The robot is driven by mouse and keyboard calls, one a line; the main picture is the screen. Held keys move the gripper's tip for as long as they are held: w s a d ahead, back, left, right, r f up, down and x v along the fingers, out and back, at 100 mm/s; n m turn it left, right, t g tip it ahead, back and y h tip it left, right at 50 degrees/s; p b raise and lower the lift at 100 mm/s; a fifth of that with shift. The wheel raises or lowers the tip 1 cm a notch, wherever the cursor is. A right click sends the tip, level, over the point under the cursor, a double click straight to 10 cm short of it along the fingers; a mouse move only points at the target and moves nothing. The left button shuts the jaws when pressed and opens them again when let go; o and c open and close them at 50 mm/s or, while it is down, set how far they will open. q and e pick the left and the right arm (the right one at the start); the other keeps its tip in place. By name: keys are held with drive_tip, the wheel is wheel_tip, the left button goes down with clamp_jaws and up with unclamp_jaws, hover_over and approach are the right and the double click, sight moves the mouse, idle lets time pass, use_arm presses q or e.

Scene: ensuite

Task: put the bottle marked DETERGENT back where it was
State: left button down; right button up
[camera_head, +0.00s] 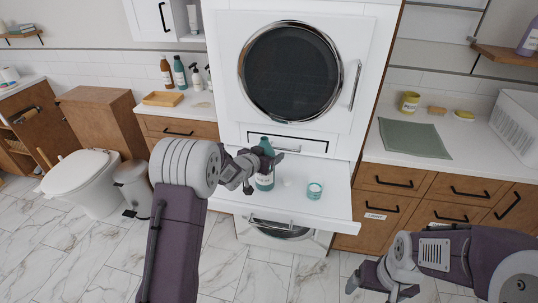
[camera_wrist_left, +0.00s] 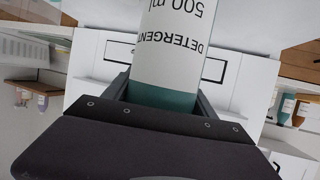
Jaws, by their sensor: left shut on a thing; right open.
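The teal bottle marked DETERGENT (camera_head: 266,181), with a white label, stands upright in my left gripper (camera_head: 262,163) over the white pull-out shelf (camera_head: 313,212) under the round-doored machine. My left gripper is shut on it. I cannot tell whether its base touches the shelf. In the left wrist view, the label of the bottle (camera_wrist_left: 176,35) reads DETERGENT and 500 ml, upside down, between the fingers. My right gripper (camera_head: 372,288) is open and empty at the lower right, in front of the drawers. Part of the bottle is hidden behind the left gripper.
A teal-and-white cup (camera_head: 314,190) is on the shelf, right of the bottle. Several bottles (camera_head: 179,73) stand on the left counter by a wooden tray (camera_head: 163,99). The right counter holds a green mat (camera_head: 414,138), a yellow cup (camera_head: 410,102) and a white basket (camera_head: 517,120).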

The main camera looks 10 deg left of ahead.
use_arm(q)
drive_tip(key=shift+c, duration=1.4)
unclamp_jaws()
drive_tip(key=shift+f, duration=0.15)
drive_tip(key=v, duration=1.2)
drive_tip(key=s+a+f+n+g+y, duration=0.2)
drive_tip(key=s+f+g+y, duration=0.3)
drive_tip(key=s+f, duration=0.55)
drive_tip(key=s+d+n+g+h+p, duration=0.1)
drive_tip(key=s+g, duration=0.5)
drive_tip(key=s, duration=0.9)
drive_tip(key=shift+d+g+h+p, duration=0.4)
drive_tip(key=shift+d+h, duration=0.1)
drive_tip(key=shift+d, duration=0.55)
